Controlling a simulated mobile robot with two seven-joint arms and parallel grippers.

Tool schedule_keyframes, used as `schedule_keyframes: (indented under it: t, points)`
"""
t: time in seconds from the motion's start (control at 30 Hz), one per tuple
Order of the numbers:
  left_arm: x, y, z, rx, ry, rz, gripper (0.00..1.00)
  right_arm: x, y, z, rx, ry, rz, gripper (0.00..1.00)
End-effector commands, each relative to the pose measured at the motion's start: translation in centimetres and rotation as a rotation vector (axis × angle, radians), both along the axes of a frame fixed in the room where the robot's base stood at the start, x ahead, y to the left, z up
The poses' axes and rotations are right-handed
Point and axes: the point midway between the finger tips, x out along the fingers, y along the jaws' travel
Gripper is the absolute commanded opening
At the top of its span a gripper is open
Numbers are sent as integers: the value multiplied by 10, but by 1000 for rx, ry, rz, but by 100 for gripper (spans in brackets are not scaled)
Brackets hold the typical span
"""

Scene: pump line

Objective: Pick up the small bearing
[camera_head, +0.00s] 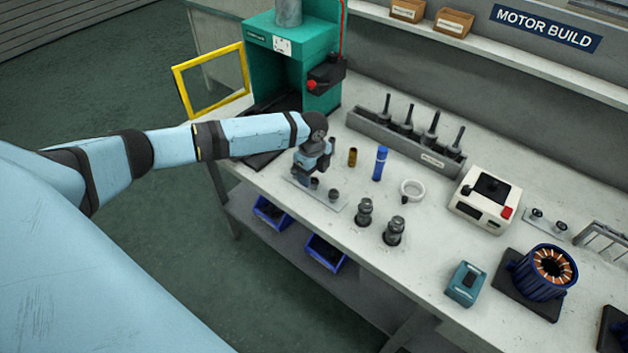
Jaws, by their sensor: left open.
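My left gripper (310,172) is open and points down over the left end of a thin light plate (324,202) on the bench. Two small dark round parts, one close beside the gripper (314,183) and one further right (333,195), stand on this plate. They look like bearings, but they are too small to tell which is the small bearing. The gripper hides the plate's far left part, and I cannot tell whether its fingers are around anything. My right gripper is out of view.
A brass sleeve (353,157), a blue tube (380,163), a white ring (412,190) and two dark metal parts (365,212) (395,231) stand right of the plate. A green press (290,60) stands behind. A grey rack (405,140) holds several shafts.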

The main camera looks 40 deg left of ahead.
Motion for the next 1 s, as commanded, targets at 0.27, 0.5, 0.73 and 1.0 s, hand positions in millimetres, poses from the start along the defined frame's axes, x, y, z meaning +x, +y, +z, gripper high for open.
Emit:
schedule_keyframes:
  t: [0.27,0.5,0.73,1.0]
  points:
    - [0,0,-16,0,-2,-1,62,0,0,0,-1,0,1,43]
    - [0,0,-15,0,-1,-1,32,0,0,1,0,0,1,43]
    - [0,0,-15,0,-1,-1,18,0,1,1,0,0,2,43]
    - [1,0,-10,0,-2,0,18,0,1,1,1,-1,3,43]
